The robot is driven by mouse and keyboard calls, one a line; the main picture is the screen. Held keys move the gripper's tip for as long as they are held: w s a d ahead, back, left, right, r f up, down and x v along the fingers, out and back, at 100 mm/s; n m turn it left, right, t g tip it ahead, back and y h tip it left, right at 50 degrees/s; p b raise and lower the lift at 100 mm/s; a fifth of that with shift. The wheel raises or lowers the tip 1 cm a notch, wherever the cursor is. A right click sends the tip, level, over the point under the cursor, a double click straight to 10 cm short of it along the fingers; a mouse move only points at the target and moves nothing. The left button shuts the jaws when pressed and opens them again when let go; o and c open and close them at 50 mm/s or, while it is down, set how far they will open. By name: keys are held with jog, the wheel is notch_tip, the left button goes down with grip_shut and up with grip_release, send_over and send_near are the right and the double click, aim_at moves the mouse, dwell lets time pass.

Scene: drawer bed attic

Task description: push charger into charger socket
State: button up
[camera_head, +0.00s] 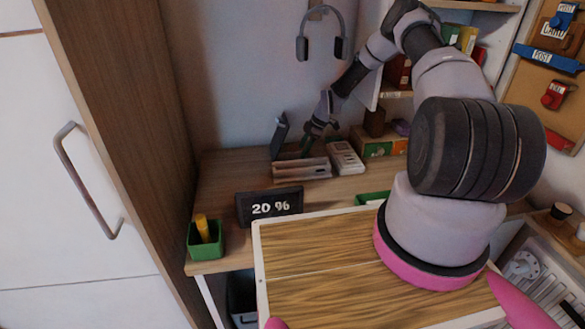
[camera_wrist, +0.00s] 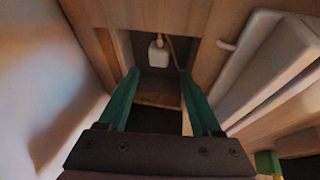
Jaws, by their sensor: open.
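In the wrist view a small white block, which looks like the charger (camera_wrist: 158,53), sits in a dark recess (camera_wrist: 151,79) in a wooden surface. A thin pale cord (camera_wrist: 173,50) runs beside it. My gripper (camera_wrist: 158,75) has its two green fingers spread apart, with nothing between them. The white block shows beyond the fingertips, roughly centred between them, and does not appear to be touched. I cannot tell the socket's holes or whether the block is seated. In the head view my gripper (camera_head: 313,138) is at the back of the desk; the charger cannot be made out there.
A dark upright panel (camera_head: 279,137), a grey slotted stand (camera_head: 302,170) and a white device (camera_head: 345,158) are close around my gripper. A tall cabinet (camera_head: 125,110) bounds the left.

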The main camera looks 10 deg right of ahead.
jog(key=shift+x, duration=1.95)
jog(key=shift+x, duration=2.55)
jog(key=shift+a, duration=0.2)
grip_shut()
